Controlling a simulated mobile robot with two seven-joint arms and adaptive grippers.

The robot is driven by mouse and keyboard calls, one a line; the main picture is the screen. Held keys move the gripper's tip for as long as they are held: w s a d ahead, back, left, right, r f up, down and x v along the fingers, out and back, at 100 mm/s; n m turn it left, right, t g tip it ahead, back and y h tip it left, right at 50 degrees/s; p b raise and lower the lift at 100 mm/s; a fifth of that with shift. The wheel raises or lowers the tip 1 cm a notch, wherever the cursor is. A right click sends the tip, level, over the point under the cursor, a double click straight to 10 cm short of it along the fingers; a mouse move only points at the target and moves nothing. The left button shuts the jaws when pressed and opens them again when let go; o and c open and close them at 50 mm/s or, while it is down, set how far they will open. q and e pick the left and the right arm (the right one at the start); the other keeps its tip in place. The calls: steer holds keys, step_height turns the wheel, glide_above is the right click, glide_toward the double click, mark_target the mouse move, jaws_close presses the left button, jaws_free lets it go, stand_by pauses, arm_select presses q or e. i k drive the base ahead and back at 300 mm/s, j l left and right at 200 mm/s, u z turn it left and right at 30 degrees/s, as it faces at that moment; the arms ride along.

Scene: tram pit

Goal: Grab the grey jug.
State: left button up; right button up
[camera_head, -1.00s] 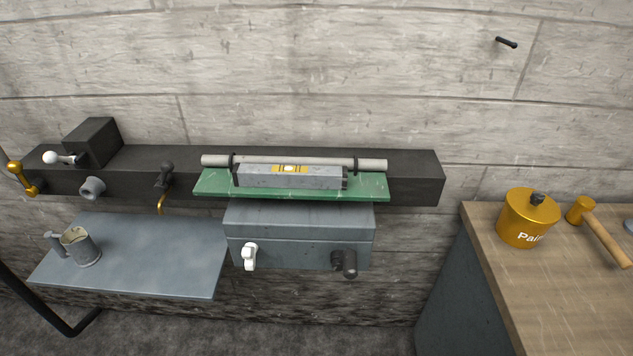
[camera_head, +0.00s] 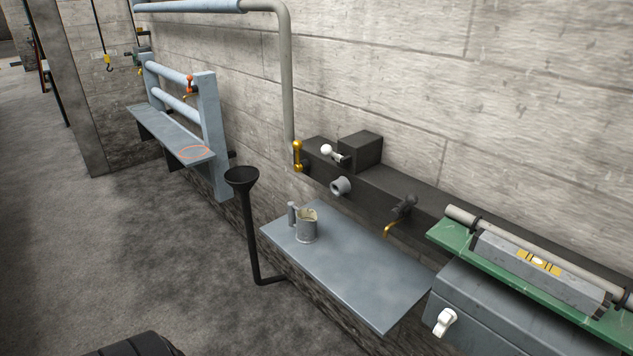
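The grey jug (camera_head: 307,229) stands upright on a blue-grey metal shelf (camera_head: 345,275) against the wall, near the shelf's left end. Its handle points to the left, and its open top shows a beige inside. Neither of my grippers shows in the head view, and nothing touches the jug.
A black funnel on a bent pipe (camera_head: 246,215) stands just left of the shelf. Above the shelf, a dark beam (camera_head: 430,205) carries a brass tap (camera_head: 397,222) and a grey nozzle (camera_head: 341,187). A grey box (camera_head: 490,310) is at right. The floor (camera_head: 150,260) at left is clear.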

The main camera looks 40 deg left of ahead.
mark_target(306, 226)
steer(key=u, duration=1.55)
steer(key=z, duration=0.3)
steer(key=i+j+z, duration=0.1)
steer(key=j+z, duration=0.6)
steer(key=z, duration=0.15)
steer(key=j+z, duration=0.85)
steer(key=k+l, duration=0.05)
steer(key=l, duration=0.05)
